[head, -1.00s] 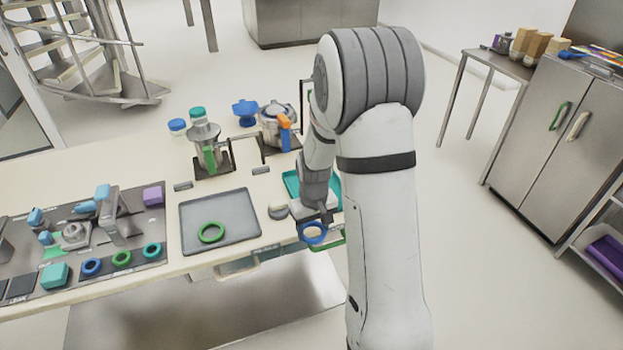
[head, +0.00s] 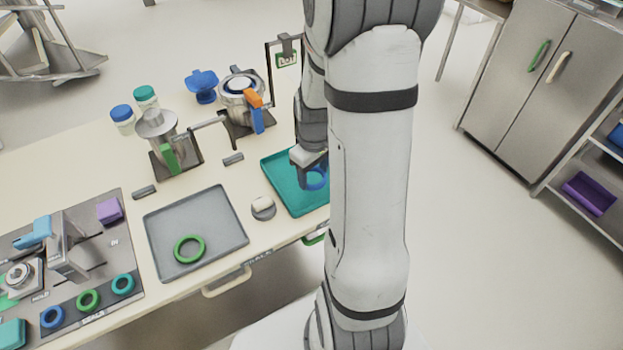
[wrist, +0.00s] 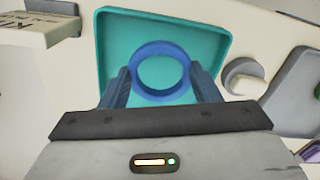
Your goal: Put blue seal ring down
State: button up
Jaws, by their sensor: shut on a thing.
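The blue seal ring (wrist: 160,50) is between the two fingers of my gripper (wrist: 163,82) in the wrist view, and my gripper is shut on it. The teal tray (wrist: 113,40) lies behind the ring in that view. In the head view the blue ring (head: 316,184) shows at my gripper (head: 312,170), over the teal tray (head: 282,190). My arm hides the right part of the tray there. I cannot tell whether the ring touches the tray floor.
A grey tray (head: 215,208) with a green ring (head: 189,249) lies left of the teal tray. A small round grey-white piece (head: 263,208) stands between them. A metal pot (head: 241,88) and a gate-like stand (head: 270,75) are behind. More rings (head: 88,300) lie at the lower left.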

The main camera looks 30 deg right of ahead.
aim_at(314, 193)
jog(key=shift+f, duration=2.45)
jog(key=shift+f, duration=0.1)
jog(key=o, duration=1)
jog(key=shift+c, duration=0.2)
notch_tip(314, 193, up, 12)
jog(key=s+a+r+m+t, duration=0.3)
jog(key=s+a+r, duration=0.8)
jog(key=a, duration=0.1)
jog(key=shift+s, duration=0.3)
